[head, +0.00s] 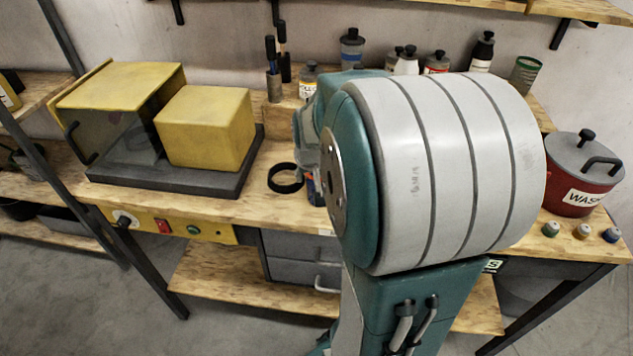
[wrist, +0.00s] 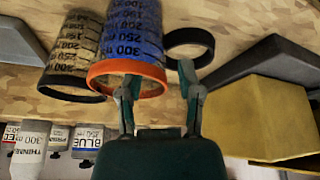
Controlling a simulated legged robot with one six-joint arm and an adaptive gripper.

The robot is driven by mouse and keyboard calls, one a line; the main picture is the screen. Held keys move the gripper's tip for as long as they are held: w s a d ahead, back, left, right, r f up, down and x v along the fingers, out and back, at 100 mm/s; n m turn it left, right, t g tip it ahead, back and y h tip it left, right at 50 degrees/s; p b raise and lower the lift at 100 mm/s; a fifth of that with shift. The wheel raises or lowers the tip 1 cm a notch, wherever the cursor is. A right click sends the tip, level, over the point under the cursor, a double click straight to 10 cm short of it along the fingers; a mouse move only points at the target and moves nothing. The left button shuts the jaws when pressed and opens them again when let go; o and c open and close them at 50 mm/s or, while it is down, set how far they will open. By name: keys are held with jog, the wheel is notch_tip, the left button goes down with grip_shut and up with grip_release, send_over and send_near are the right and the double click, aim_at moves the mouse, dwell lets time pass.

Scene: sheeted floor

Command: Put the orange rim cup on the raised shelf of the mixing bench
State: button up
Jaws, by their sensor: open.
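The orange rim cup (wrist: 128,82) is in the wrist view, with a blue, graduated wall and its orange rim towards my gripper. My gripper (wrist: 161,72) is open. Its left finger overlaps the orange rim in the picture, and its right finger is to the right of the cup. I cannot tell whether either finger touches it. In the head view my arm hides nearly all of the cup and the gripper. The raised shelf (head: 284,116) runs along the back of the mixing bench (head: 243,208), partly behind my arm.
A black-rimmed cup (wrist: 72,55) stands beside the orange rim cup. A black ring (head: 286,179) lies on the bench. Bottles (head: 352,48) stand on the raised shelf. A yellow machine (head: 205,128) is at left, a red pot (head: 580,185) at right.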

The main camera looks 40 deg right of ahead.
aim_at(308, 195)
jog(key=x, duration=0.4)
jog(key=shift+w+f, duration=0.1)
jog(key=shift+w, duration=0.1)
jog(key=shift+c, duration=0.4)
grip_shut()
